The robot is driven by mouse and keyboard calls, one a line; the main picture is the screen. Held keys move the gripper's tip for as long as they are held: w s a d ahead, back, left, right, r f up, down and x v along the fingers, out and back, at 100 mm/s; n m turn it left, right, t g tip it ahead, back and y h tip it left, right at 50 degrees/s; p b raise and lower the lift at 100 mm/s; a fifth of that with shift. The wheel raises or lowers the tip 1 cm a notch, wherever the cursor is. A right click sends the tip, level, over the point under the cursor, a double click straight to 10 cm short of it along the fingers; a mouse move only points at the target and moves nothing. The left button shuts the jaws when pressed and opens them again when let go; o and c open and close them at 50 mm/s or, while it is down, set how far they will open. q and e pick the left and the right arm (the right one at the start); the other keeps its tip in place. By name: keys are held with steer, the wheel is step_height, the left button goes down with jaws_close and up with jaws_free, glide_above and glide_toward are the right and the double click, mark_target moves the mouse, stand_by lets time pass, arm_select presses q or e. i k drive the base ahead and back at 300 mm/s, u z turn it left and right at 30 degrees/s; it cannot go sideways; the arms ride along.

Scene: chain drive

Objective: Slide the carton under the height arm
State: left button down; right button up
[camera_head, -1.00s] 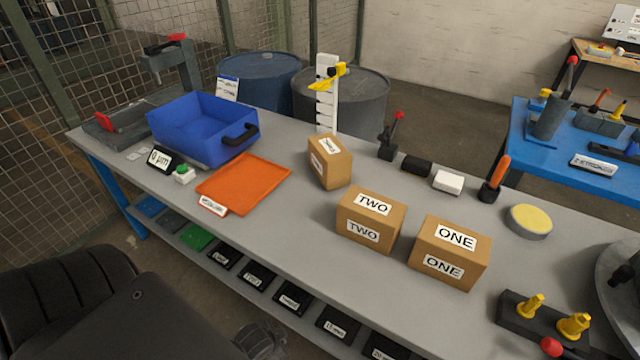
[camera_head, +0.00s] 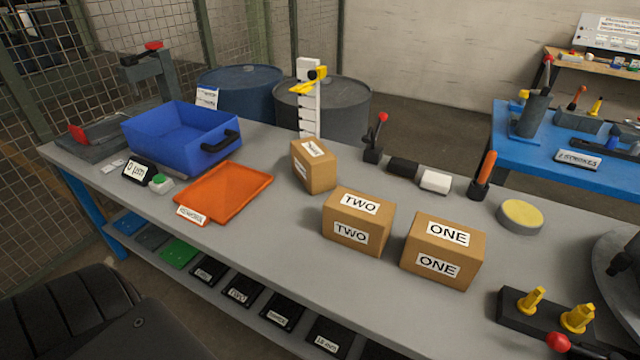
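Three brown cartons stand on the grey bench. Carton ONE (camera_head: 441,253) is nearest the right, carton TWO (camera_head: 357,221) is left of it, and a third carton (camera_head: 313,167) stands farther back, turned at an angle; its label is too small to read surely. The height arm is a yellow arm (camera_head: 309,84) on a white notched post (camera_head: 309,110) at the bench's back edge, behind the third carton. No carton is under the arm as far as I can tell. Neither of my gripper's fingertips shows; a dark part of my own body fills the lower left.
An orange tray (camera_head: 223,192) and a blue bin (camera_head: 181,137) stand left of the cartons. Bare bench lies in front of the lever.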

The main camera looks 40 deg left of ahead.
mark_target(313, 164)
steer(key=z, duration=1.4)
steer(key=k, duration=0.8)
steer(key=u, duration=1)
